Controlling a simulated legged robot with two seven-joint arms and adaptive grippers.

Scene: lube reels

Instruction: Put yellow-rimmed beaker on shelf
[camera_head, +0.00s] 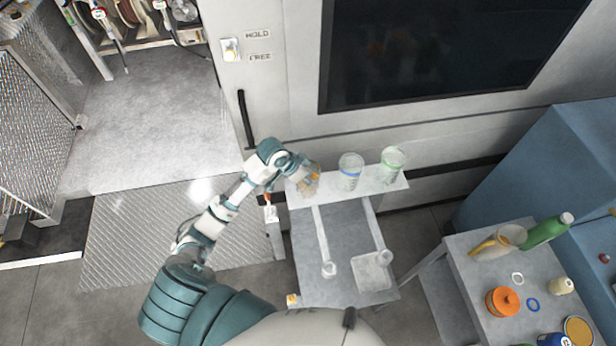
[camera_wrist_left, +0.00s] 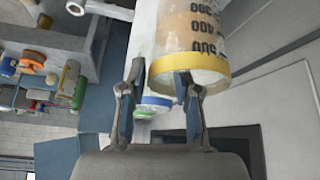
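The yellow-rimmed beaker (camera_head: 309,184) is at the left end of the narrow white shelf (camera_head: 332,193), partly covered by my left gripper (camera_head: 303,172). In the left wrist view the beaker (camera_wrist_left: 193,42) shows its yellow rim and black graduations close to the fingers. My left gripper (camera_wrist_left: 160,98) has its fingers apart there; the right finger overlaps the yellow rim. I cannot tell whether it touches the beaker. A blue-rimmed beaker (camera_head: 350,172) and a green-rimmed beaker (camera_head: 391,166) stand farther right on the shelf. My right gripper is not in view.
A lower grey table (camera_head: 345,245) holds a clear tray (camera_head: 372,272). A side table (camera_head: 470,263) at right carries a tan pitcher (camera_head: 498,243), a green bottle (camera_head: 546,231) and an orange container (camera_head: 503,301). The machine wall (camera_head: 285,100) rises behind the shelf.

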